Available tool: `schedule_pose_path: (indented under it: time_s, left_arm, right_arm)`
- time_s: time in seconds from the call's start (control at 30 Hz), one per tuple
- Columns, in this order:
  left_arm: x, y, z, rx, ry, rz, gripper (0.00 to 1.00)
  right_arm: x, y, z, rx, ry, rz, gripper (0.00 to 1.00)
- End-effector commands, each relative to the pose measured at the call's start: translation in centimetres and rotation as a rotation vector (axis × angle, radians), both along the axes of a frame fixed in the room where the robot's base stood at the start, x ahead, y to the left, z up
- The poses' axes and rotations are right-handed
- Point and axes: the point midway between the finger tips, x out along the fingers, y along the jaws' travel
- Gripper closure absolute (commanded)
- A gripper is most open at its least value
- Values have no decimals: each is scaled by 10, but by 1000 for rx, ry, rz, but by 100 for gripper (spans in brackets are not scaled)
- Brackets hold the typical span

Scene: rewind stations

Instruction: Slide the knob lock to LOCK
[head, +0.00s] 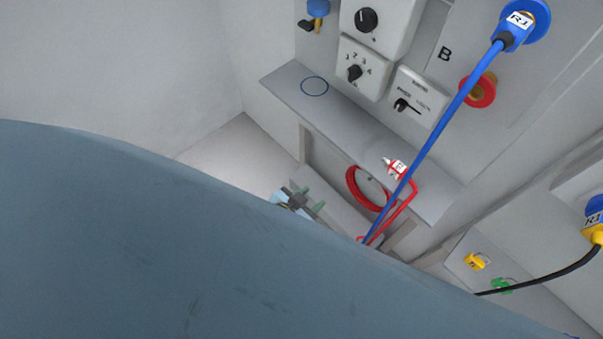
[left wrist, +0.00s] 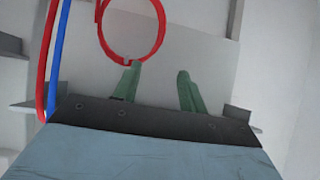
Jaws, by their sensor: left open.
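A white box with a black knob and a dial marked 1 to 4 (head: 364,68) is on the grey wall panel in the head view. Below and right of it is a white box (head: 420,96) with a black lever (head: 402,104) at its left side; its small print is unreadable. I cannot tell which part is the knob lock. My left gripper (head: 310,201) is open and empty, below the shelf and well apart from these boxes. Its green fingers also show in the left wrist view (left wrist: 160,87). My right gripper is not in view.
A grey shelf (head: 325,108) juts out under the boxes. A red cable coil (head: 354,188) hangs below it and shows near my left fingers in the wrist view (left wrist: 104,34). A blue cable (head: 455,105) crosses in front of the panel. My own blue-grey arm blocks the lower left.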

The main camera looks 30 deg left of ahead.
Motion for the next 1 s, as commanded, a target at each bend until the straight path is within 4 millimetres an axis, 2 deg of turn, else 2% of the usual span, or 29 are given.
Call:
schedule_pose_path:
  time_s: [0.1, 0.3, 0.77, 0.87, 0.97, 1.0]
  left_arm:
    - [-10, 5, -14, 14, 44, 6, 58]
    - [-21, 11, -28, 27, 85, 10, 58]
    - [-26, 14, -33, 33, 105, 13, 58]
    - [-42, 21, -40, 51, 161, 21, 58]
    - [-77, 36, -54, 83, 270, 33, 58]
    - [-96, 44, -60, 97, 325, 40, 58]
  right_arm:
    - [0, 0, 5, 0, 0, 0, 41]
    - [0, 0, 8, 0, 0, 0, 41]
    - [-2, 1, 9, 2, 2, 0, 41]
    - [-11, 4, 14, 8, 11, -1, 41]
    - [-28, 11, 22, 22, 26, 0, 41]
    - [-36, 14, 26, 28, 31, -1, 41]
